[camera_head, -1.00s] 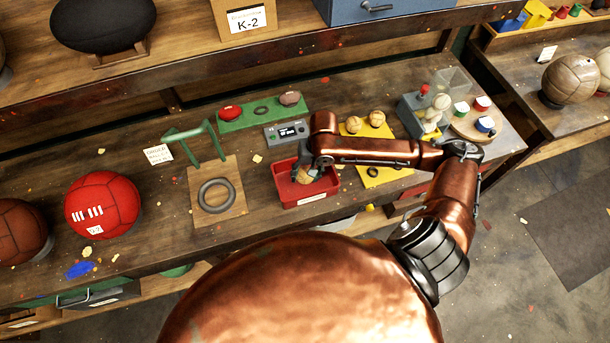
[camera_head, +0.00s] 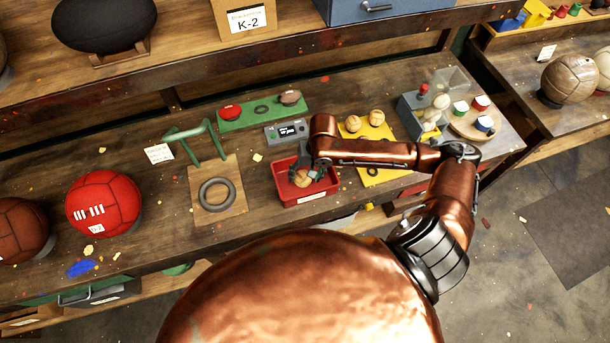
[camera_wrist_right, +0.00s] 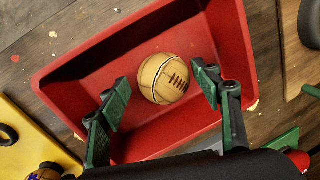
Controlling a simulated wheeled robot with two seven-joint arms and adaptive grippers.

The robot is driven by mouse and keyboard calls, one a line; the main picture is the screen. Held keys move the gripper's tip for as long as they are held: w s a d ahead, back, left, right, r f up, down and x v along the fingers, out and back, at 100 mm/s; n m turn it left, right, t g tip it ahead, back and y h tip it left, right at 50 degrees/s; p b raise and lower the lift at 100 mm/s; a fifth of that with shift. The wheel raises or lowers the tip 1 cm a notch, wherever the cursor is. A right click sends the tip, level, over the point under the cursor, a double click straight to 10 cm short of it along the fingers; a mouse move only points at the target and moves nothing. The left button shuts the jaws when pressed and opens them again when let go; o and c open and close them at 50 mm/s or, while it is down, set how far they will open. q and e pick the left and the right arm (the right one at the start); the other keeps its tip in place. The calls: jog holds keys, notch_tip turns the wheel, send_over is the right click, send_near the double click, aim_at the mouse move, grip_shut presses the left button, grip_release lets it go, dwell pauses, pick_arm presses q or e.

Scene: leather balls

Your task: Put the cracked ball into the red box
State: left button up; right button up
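A tan ball (camera_head: 302,179) with dark lacing and a dark seam-like line lies inside the red box (camera_head: 290,197); it also shows in the wrist view (camera_wrist_right: 163,78), against the red floor of the box (camera_wrist_right: 75,92). My right gripper (camera_head: 307,172) reaches down into the box. In the wrist view its two green fingers (camera_wrist_right: 164,88) are spread on either side of the ball, with a gap on both sides. Whether the line is a crack is hard to tell. My left gripper is not in view.
Two tan balls (camera_head: 377,118) sit on a yellow board (camera_head: 385,178) right of the box. A small grey device (camera_head: 286,133) stands behind it. A wooden board with a dark ring (camera_head: 217,195) lies to its left. A large red ball (camera_head: 103,204) is farther left.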

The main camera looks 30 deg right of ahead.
jog(key=shift+r, duration=0.1)
jog(key=shift+w+r+b, duration=0.1)
jog(key=shift+r+b, duration=0.15)
jog(key=shift+b, duration=0.05)
jog(key=r, duration=0.4)
jog(key=d+r+p, duration=0.1)
jog(key=r, duration=0.3)
jog(key=s+d+r, duration=0.1)
jog(key=r, duration=0.3)
jog(key=shift+r, duration=0.2)
